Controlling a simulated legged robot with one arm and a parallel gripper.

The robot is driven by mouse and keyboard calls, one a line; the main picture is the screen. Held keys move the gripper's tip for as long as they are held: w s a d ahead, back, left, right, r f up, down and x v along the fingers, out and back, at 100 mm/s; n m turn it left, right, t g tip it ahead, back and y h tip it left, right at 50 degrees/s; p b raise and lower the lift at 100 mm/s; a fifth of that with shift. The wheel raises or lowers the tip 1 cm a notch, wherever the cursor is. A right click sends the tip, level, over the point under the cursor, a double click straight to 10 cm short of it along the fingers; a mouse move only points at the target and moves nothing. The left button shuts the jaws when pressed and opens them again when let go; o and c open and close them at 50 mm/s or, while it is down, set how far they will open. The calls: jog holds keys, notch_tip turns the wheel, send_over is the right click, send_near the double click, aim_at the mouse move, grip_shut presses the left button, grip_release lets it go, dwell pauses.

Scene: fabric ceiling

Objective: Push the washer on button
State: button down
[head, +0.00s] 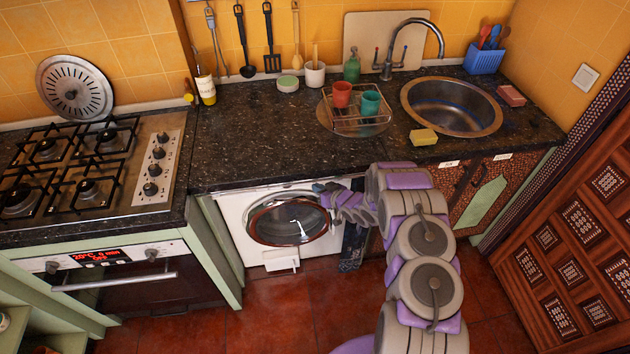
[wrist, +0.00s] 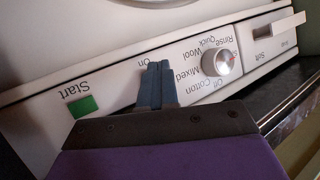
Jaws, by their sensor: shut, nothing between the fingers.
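The white washer (head: 262,222) stands under the dark counter, with a round dark door in its front. In the wrist view its control panel (wrist: 120,80) appears upside down. The panel has a green Start button (wrist: 82,105), an "On" label (wrist: 147,61) and a round silver program knob (wrist: 217,62). My gripper (head: 320,187) is at the top of the washer's front. In the wrist view my gripper (wrist: 157,66) is shut and empty, its blue-grey tips beside the "On" label. No On button shows; the fingers cover that part of the panel. I cannot tell whether the tips touch it.
The counter (head: 250,140) overhangs close above the panel. An oven (head: 110,285) stands left of the washer. The red tiled floor (head: 290,310) in front is clear.

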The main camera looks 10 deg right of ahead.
jog(key=shift+s, duration=0.1)
jog(key=shift+s, duration=2.9)
